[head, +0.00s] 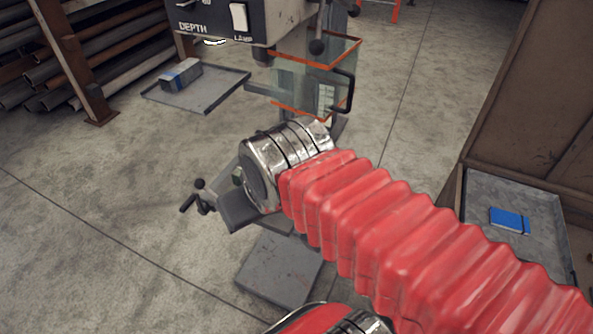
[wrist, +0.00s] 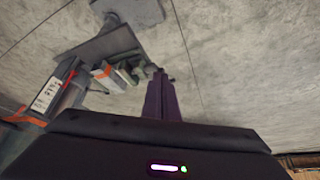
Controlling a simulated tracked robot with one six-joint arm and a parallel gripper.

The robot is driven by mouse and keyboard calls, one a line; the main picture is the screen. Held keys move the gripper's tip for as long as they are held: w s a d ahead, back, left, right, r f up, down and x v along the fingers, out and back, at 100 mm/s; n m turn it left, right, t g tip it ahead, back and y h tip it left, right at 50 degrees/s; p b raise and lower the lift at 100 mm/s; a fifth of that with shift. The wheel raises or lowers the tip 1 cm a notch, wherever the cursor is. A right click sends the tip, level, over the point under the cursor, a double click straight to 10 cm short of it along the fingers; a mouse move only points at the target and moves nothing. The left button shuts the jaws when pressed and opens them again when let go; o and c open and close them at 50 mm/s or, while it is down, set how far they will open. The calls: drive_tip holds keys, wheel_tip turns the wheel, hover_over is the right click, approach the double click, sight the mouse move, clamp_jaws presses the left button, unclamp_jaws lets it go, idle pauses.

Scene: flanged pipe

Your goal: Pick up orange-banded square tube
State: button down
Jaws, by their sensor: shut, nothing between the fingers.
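In the wrist view, a pale block-like piece with an orange band (wrist: 106,74), which looks like the orange-banded square tube, sits left of my gripper beside grey-green parts (wrist: 128,70). I cannot tell exactly what it rests on. My gripper (wrist: 159,76) shows as dark fingers pressed together, empty, apart from the tube and to its right. In the head view my red-sleeved arm and its metal joint cover much of the machine's table area. Neither the orange-banded tube nor my fingers can be made out there.
A drill press (head: 238,22) with a clear orange-edged guard (head: 300,88) stands ahead. A tray (head: 215,97) at left holds a blue-banded grey tube (head: 181,75). A tray (head: 545,245) at right holds a blue item (head: 510,220). Pipes (head: 100,55) lie stacked at back left. Left floor is clear.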

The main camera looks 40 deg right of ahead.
drive_tip(key=w+d+f+m+g+y, duration=0.15)
drive_tip(key=d+f+m+y, duration=0.35)
drive_tip(key=d+f+m, duration=0.65)
drive_tip(key=w+d+f+m+g+y, duration=0.15)
drive_tip(key=d+f+m+y, duration=0.5)
drive_tip(key=f, duration=0.75)
drive_tip(key=w+d+m+t+h, duration=0.1)
drive_tip(key=w+d+m+t, duration=0.3)
drive_tip(key=d+m+t, duration=0.2)
drive_tip(key=w+d+f+m+t+h, duration=0.1)
drive_tip(key=w+d+m+t, duration=0.3)
drive_tip(key=d, duration=0.6)
drive_tip(key=m+t, duration=0.2)
drive_tip(key=t, duration=0.1)
drive_tip(key=shift+d, duration=0.3)
drive_tip(key=shift+w+a+h, duration=0.1)
drive_tip(key=shift+h, duration=0.15)
